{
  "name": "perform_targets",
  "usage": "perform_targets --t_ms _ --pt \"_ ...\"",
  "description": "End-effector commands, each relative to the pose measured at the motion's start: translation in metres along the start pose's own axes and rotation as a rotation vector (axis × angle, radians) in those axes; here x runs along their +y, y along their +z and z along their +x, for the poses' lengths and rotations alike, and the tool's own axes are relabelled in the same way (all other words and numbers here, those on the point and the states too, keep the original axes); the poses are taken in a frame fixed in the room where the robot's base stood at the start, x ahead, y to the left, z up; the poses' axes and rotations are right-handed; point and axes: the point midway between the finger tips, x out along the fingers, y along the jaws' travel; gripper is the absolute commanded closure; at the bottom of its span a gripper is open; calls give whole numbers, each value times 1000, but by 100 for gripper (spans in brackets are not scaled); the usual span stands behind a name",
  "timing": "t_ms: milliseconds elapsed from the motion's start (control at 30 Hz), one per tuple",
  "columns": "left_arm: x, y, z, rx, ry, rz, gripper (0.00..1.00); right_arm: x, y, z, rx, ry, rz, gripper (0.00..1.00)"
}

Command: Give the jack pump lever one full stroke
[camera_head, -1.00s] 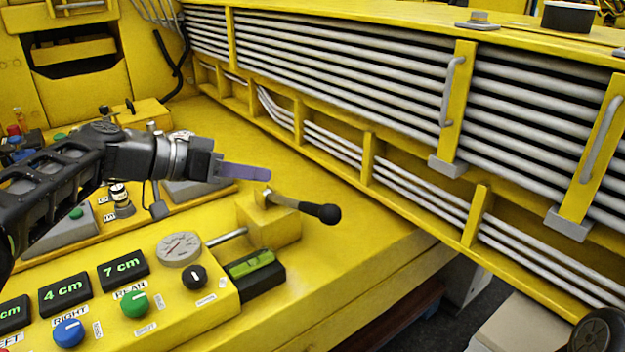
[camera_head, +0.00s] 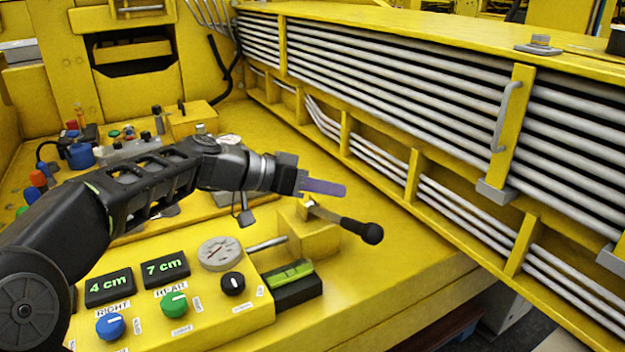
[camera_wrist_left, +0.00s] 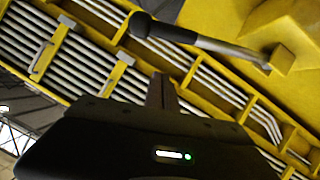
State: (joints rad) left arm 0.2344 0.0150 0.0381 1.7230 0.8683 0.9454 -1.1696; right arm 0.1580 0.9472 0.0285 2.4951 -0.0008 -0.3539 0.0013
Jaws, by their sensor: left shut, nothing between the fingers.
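The jack pump lever (camera_head: 345,223) is a short metal rod with a black grip and a round black knob. It slants down to the right from a yellow pump block (camera_head: 309,240) on the yellow deck. My left gripper (camera_head: 343,190) is shut and empty, its purple-grey fingers just above the lever in the head view, apart from the knob. In the left wrist view the lever (camera_wrist_left: 205,44) runs across the top, beyond my shut fingertips (camera_wrist_left: 161,78). I cannot tell whether the fingers touch it. My right gripper is not in view.
A panel with a round gauge (camera_head: 220,253), knobs and green readouts stands left of the pump block. A green level (camera_head: 290,273) lies in front. A yellow boom with grey pipes (camera_head: 400,110) rises behind to the right. Bare deck (camera_head: 390,265) lies right of the block.

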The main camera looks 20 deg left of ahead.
Motion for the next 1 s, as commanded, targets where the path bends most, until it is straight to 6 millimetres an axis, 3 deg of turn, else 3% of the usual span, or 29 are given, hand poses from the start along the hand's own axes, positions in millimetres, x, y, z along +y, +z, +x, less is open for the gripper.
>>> perform_targets --t_ms 200,300,500,1000 --pt "1 1 42 -3 1 -3 100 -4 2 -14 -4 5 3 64" --pt "0 19 44 -2 -2 -3 100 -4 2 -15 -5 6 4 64" --pt "0 36 48 -1 -1 -1 100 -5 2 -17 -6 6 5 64" --pt "-1 44 52 0 -6 11 100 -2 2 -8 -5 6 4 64"
